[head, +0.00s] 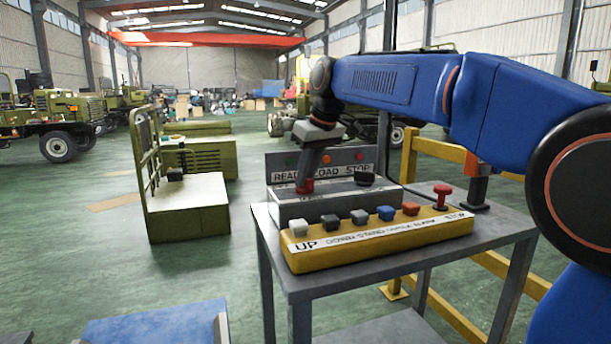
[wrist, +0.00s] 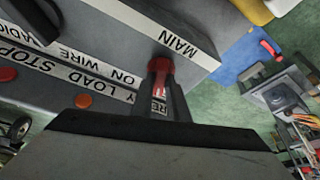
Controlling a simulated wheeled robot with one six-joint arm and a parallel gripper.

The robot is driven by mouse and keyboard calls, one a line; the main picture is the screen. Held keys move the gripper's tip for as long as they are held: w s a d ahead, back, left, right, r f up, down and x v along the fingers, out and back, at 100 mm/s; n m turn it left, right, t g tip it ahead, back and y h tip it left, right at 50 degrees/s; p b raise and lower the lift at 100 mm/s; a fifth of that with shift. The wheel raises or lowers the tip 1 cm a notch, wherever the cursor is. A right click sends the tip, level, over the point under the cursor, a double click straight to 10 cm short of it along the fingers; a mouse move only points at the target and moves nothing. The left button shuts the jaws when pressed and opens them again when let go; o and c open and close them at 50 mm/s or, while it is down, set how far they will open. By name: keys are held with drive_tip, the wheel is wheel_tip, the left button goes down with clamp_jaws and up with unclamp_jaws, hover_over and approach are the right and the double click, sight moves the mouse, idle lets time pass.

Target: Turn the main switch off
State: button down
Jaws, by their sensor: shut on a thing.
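The main switch (head: 305,187) is a red handle on the left of the grey control box (head: 335,205), in front of the panel lettered READY, LOAD, STOP. My gripper (head: 307,181) reaches down onto it from above and is shut on it. In the wrist view the red switch (wrist: 160,65) shows between my two dark fingertips (wrist: 162,82), beside a white label reading MAIN (wrist: 178,46). The fingers hide part of the switch, and I cannot tell its setting.
A black knob (head: 365,179) sits to the right on the same box. In front lies a yellow button box (head: 375,243) with several coloured buttons and a red mushroom button (head: 442,191). All stand on a grey metal table (head: 300,288). Yellow railing (head: 440,147) runs behind.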

drive_tip(key=shift+w+d+n+g+y, duration=0.1)
drive_tip(key=shift+n+g+y, duration=0.2)
drive_tip(key=shift+n, duration=0.8)
drive_tip(key=shift+d+n+g+y, duration=0.15)
drive_tip(key=shift+n+g, duration=0.25)
drive_tip(key=shift+n, duration=0.7)
drive_tip(key=shift+a, duration=0.1)
drive_tip(key=c, duration=1.7)
unclamp_jaws()
drive_tip(key=v, duration=1.7)
drive_tip(key=shift+d+r, duration=0.15)
drive_tip(key=shift+d, duration=0.1)
